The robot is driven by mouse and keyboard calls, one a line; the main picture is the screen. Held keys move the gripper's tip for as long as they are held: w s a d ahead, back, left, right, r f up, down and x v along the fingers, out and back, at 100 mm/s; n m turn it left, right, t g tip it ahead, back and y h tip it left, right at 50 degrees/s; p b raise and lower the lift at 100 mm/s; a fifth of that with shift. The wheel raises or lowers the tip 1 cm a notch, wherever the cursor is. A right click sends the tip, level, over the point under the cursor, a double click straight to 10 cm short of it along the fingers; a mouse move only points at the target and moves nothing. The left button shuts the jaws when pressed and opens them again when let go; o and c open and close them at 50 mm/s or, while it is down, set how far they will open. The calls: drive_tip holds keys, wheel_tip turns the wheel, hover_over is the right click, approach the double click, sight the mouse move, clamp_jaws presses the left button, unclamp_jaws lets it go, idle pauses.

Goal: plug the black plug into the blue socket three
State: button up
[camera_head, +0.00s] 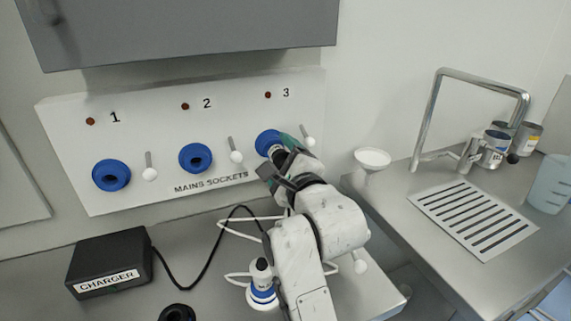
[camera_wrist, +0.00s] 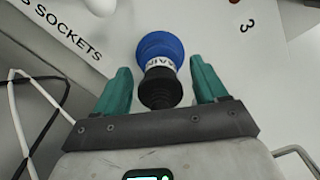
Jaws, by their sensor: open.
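The blue socket three (camera_head: 267,141) is at the right end of the white panel, under the number 3. It also shows in the wrist view (camera_wrist: 160,46). The black plug (camera_wrist: 160,93), with a white lettered band, sits at the mouth of this socket; I cannot tell how deep it is in. My gripper (camera_wrist: 160,85) is open, with its green fingers on either side of the plug and gaps between. In the head view my gripper (camera_head: 282,150) reaches up to socket three and mostly hides the plug.
Blue sockets one (camera_head: 111,175) and two (camera_head: 196,158) look empty. A black charger box (camera_head: 109,263) with a black cable is on the counter. A blue-and-white plug-like object (camera_head: 262,288) stands beside my arm. A grey cabinet (camera_head: 190,30) overhangs the panel. A sink tap (camera_head: 437,110) is right.

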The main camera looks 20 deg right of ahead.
drive_tip(key=s+b, duration=0.1)
drive_tip(key=s, duration=0.9)
drive_tip(key=shift+s+b, duration=0.3)
drive_tip(key=shift+f, duration=0.1)
